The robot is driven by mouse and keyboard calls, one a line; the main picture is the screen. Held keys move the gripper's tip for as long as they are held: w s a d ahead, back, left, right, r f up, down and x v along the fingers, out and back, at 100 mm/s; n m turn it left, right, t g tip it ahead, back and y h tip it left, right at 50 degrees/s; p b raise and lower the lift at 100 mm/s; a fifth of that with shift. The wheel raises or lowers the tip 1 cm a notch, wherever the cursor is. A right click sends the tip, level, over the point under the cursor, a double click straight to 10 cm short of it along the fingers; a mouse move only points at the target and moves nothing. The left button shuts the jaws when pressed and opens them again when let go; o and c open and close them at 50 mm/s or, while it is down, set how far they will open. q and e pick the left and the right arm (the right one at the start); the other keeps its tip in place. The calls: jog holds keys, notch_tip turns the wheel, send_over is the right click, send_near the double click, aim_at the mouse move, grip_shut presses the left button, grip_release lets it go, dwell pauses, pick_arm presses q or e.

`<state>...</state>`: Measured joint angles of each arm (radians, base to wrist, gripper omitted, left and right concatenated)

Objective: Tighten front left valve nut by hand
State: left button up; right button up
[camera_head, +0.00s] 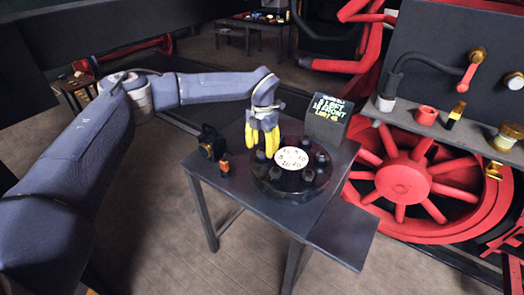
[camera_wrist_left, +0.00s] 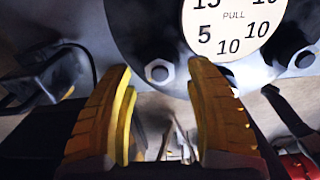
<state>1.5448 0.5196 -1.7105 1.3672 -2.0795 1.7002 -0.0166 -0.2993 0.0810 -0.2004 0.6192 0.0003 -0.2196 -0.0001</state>
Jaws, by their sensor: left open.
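A round black valve cover (camera_head: 268,186) with several dark nuts around a white numbered disc (camera_head: 292,159) sits on a small dark table. My left gripper (camera_head: 262,150), with yellow fingers, points down over the cover's left edge. It is open and empty. In the left wrist view, a hex nut (camera_wrist_left: 159,71) shows between the open fingertips, apart from both. Another nut (camera_wrist_left: 304,59) shows at the right beside the white disc (camera_wrist_left: 232,22). I cannot tell for certain which is the front left nut. My right gripper is out of view.
A black device (camera_head: 210,142) and a small orange-topped item (camera_head: 224,168) stand at the table's left. The table's front left (camera_head: 228,196) is clear. A red wheel (camera_head: 404,180) stands to the right.

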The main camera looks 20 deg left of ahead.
aim_at(262, 150)
pick_arm(q)
notch_tip(262, 150, up, 10)
dwell(0.5)
jog(key=shift+f, duration=0.1)
